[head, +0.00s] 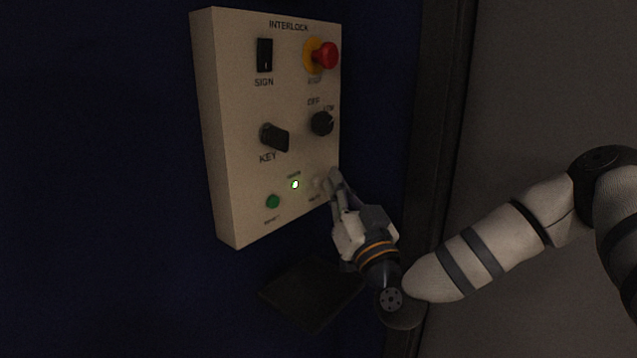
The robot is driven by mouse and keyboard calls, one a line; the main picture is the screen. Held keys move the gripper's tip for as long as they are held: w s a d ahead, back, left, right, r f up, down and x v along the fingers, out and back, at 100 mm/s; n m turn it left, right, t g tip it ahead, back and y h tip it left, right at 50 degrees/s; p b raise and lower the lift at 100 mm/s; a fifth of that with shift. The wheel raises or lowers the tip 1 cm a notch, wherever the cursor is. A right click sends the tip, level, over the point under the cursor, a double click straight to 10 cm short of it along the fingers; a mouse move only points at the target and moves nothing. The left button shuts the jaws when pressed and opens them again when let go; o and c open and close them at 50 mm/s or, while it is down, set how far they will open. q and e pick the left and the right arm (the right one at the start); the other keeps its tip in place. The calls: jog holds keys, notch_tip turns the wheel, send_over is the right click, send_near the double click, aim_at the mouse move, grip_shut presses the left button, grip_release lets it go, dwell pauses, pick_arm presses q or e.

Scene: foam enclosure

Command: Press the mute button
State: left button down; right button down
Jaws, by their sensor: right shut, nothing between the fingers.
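A cream control box (232,140) labelled INTERLOCK is on the dark blue wall. A pale round button (318,183) sits at its lower right, above a small label too blurred to read surely, perhaps MUTE. My right gripper (334,178) is shut and empty. Its fingertips are at the lower right of the panel, right beside the pale button. I cannot tell whether they touch it. My left gripper is not in view.
The box also carries a green button (272,201), a lit green lamp (295,184), a KEY knob (274,138), another knob (322,123), a SIGN switch (264,55) and a red emergency button (329,55). A dark flat plate (300,295) lies below.

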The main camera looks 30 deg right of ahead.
jog(key=shift+w+a, duration=0.15)
jog(key=shift+w, duration=0.25)
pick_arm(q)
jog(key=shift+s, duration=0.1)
pick_arm(e)
jog(key=shift+w+a, duration=0.15)
jog(key=shift+w, duration=0.2)
dwell(0.5)
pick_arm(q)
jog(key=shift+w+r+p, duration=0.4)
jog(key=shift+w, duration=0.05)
pick_arm(e)
jog(key=shift+s+d, duration=0.3)
jog(key=shift+s, duration=0.45)
